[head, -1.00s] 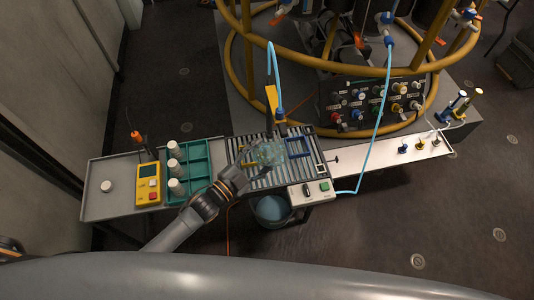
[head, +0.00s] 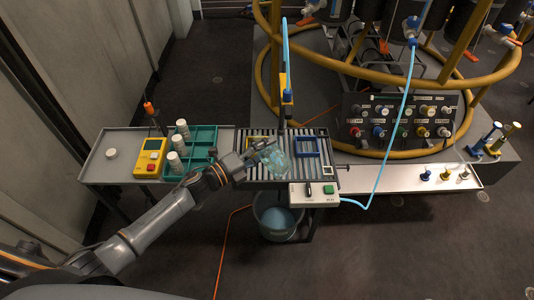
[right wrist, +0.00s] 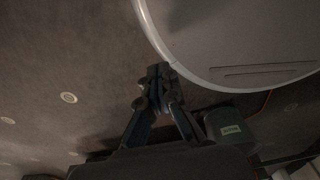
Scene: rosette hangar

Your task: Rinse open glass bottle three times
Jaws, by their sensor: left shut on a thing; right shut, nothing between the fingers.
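My left gripper (head: 252,158) reaches in from the left over the slatted rinse rack (head: 318,176). It is shut on a clear glass bottle (head: 275,160), which is tilted over the slats. The bottle's mouth is too small to make out. A light blue hose (head: 286,48) comes down to a blue and yellow nozzle (head: 287,98) behind the rack, apart from the bottle. My right gripper (right wrist: 160,76) shows only in the right wrist view. It is shut and empty, away from the rack.
A green tray (head: 204,137) with several white-capped bottles and a yellow device (head: 151,157) stand left of the rack. A control box (head: 315,193) is at its front. A bucket (head: 277,216) stands below. A narrow shelf (head: 400,180) extends right.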

